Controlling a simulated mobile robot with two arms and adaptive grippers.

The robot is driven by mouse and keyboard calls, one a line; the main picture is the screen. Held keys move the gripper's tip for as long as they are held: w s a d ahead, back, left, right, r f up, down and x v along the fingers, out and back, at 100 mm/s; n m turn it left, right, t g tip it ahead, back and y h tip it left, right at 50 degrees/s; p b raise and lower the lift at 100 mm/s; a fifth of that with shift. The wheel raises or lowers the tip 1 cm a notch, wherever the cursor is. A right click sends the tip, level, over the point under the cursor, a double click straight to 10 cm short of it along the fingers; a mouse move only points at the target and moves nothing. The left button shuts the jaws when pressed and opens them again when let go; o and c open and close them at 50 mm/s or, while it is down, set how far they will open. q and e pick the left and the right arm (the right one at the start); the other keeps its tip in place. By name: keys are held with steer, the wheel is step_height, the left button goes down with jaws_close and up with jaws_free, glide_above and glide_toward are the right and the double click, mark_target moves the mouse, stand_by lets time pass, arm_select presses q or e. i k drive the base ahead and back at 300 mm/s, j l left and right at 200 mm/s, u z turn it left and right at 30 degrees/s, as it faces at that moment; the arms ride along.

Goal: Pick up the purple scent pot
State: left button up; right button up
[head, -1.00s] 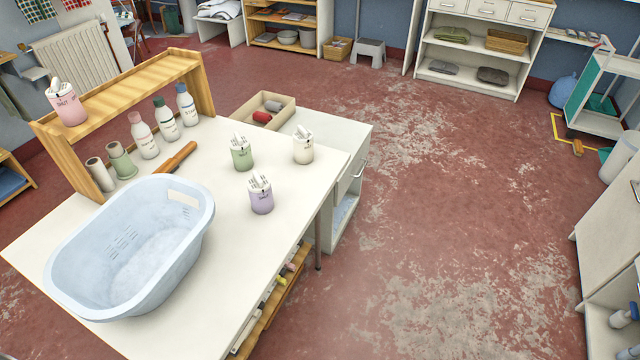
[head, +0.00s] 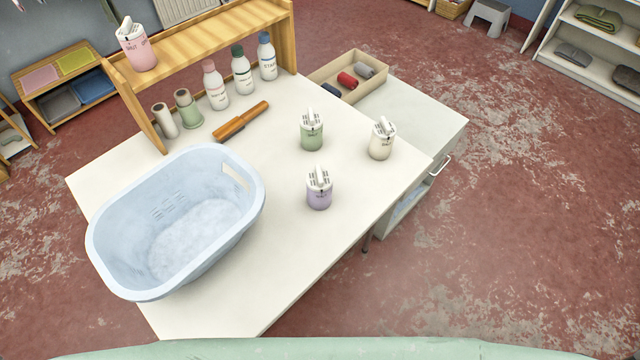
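The purple scent pot (head: 319,194) stands upright on the white table (head: 265,290), near its right-hand edge. It has a white lid, and nothing touches it. A green scent pot (head: 312,134) stands just behind it, and a cream scent pot (head: 381,143) stands behind and to the right. A pink scent pot (head: 136,47) stands up on the wooden shelf. Neither of my grippers shows in the head view.
A pale blue basin (head: 105,262) fills the table's left side. A wooden shelf (head: 215,42) with several bottles below it runs along the back. A wooden-handled brush (head: 240,122) lies near it. A tray (head: 322,78) of rolls sits behind. The tabletop around the purple pot is clear.

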mark_target(317, 201)
steer(key=i+l+u, duration=0.1)
steer(key=u, duration=1.25)
steer(key=l+u, duration=0.25)
steer(key=l, duration=0.15)
steer(key=l+u, duration=0.3)
steer(key=k+l+u, duration=0.25)
steer(key=l, duration=0.2)
steer(key=l+u, duration=0.25)
steer(key=l, duration=0.15)
steer(key=k+l+u, duration=0.25)
steer(key=k+l, duration=0.1)
steer(key=l, duration=0.25)
steer(key=k+l, duration=0.15)
steer(key=l, duration=0.25)
steer(key=k+l, duration=0.1)
steer(key=l, duration=0.25)
steer(key=u, duration=0.05)
